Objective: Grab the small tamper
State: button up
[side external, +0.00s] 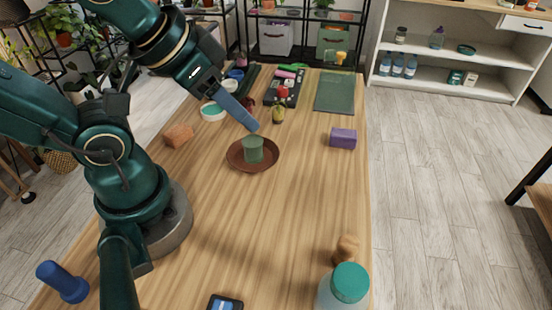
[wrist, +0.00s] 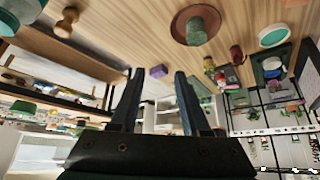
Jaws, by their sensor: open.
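The small tamper (side external: 346,250) is a brown wooden piece with a rounded knob, at the right front of the table. The teal-lidded jar partly hides it in the side view. In the wrist view the tamper (wrist: 67,21) shows at the upper left, with its knob and wider end visible. My gripper (side external: 252,127) is open and empty, above the table near the green pot, far from the tamper. In the wrist view both dark fingers of my gripper (wrist: 158,74) stand apart with nothing between them.
A teal-lidded jar (side external: 350,284) stands close beside the tamper. A green pot (side external: 253,149) sits in a brown saucer (side external: 236,163). A purple block (side external: 343,138) lies near the right edge, an orange-brown lump (side external: 179,135) at left. The middle of the table is clear.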

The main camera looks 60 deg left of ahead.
jog(key=w+r+m+t, duration=0.6)
jog(key=w+r+t, duration=0.1)
jog(key=w, duration=0.7)
jog(key=w+d+f+m+g+h, duration=0.1)
jog(key=w+d+f+m+h, duration=0.1)
jog(key=d+f+m+h, duration=0.35)
jog(key=m+g+h, duration=0.5)
jog(key=g+h, duration=0.3)
jog(key=g, duration=0.3)
send_near(344, 239)
jog(key=shift+r+x, duration=0.2)
jog(key=shift+x, duration=0.85)
jog(key=shift+s+d+f, duration=0.1)
jog(key=shift+f, duration=0.1)
jog(key=shift+d+f, duration=0.2)
jog(key=shift+d, duration=0.05)
jog(key=x, duration=0.6)
jog(key=shift+w+x, duration=0.15)
jog(key=shift+x, duration=1.2)
jog(key=shift+w+x, duration=0.15)
jog(key=shift+x, duration=1.2)
jog(key=shift+a+t, duration=0.15)
jog(key=shift+t, duration=0.15)
grip_shut()
